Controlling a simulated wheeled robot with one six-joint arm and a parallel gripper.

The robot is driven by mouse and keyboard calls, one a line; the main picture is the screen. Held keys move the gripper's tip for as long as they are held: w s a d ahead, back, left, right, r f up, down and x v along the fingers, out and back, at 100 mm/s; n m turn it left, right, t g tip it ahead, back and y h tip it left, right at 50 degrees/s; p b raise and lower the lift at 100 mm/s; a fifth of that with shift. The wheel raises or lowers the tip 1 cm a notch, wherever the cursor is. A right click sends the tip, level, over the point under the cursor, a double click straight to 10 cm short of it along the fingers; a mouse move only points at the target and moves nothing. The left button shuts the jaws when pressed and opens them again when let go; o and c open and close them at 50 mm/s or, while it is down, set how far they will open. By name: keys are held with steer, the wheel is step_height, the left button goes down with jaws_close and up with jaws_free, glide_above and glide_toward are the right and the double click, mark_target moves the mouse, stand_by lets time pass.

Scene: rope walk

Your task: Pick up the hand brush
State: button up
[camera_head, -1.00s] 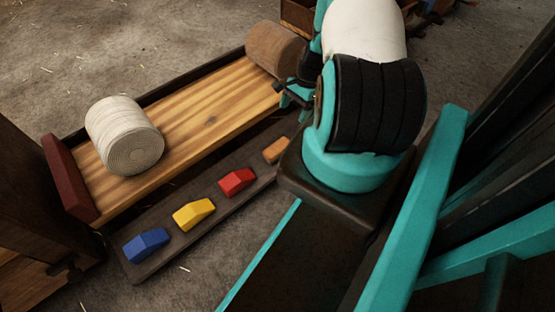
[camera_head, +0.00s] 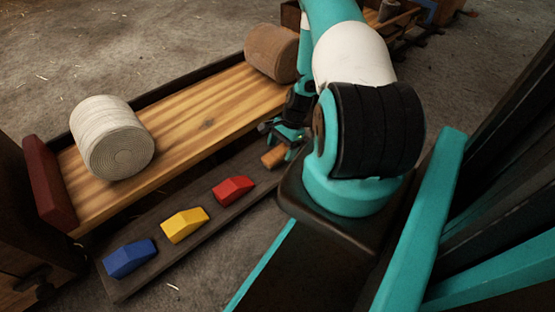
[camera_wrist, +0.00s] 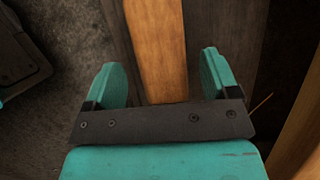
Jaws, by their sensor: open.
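A small orange-brown wooden piece (camera_head: 273,157) lies at the far end of a dark low board; it looks like the hand brush, but most of it is hidden behind my arm. In the wrist view its plain wooden bar (camera_wrist: 157,45) runs up between the fingers. No bristles show. My gripper (camera_head: 282,135) is right above and beside this piece. In the wrist view my gripper (camera_wrist: 163,75) is open, with a teal finger on each side of the bar and a gap at both sides.
The dark board (camera_head: 205,222) also carries red (camera_head: 233,189), yellow (camera_head: 184,225) and blue (camera_head: 130,258) blocks. Alongside is a raised-edged wooden tray (camera_head: 190,125) with a cream spool (camera_head: 112,138) and a brown spool (camera_head: 271,52). Open floor (camera_head: 130,35) lies beyond.

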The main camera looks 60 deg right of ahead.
mark_target(280, 151)
steer(key=b+x, duration=0.2)
steer(key=x, duration=0.1)
steer(key=shift+w+a+f, duration=0.15)
steer(key=shift+a+f, duration=0.05)
steer(key=shift+f, duration=0.1)
steer(key=shift+r, duration=0.1)
steer(key=c, duration=1.1)
steer(key=shift+c, duration=0.2)
step_height(280, 151, up, 20)
steer(key=p, duration=1.1)
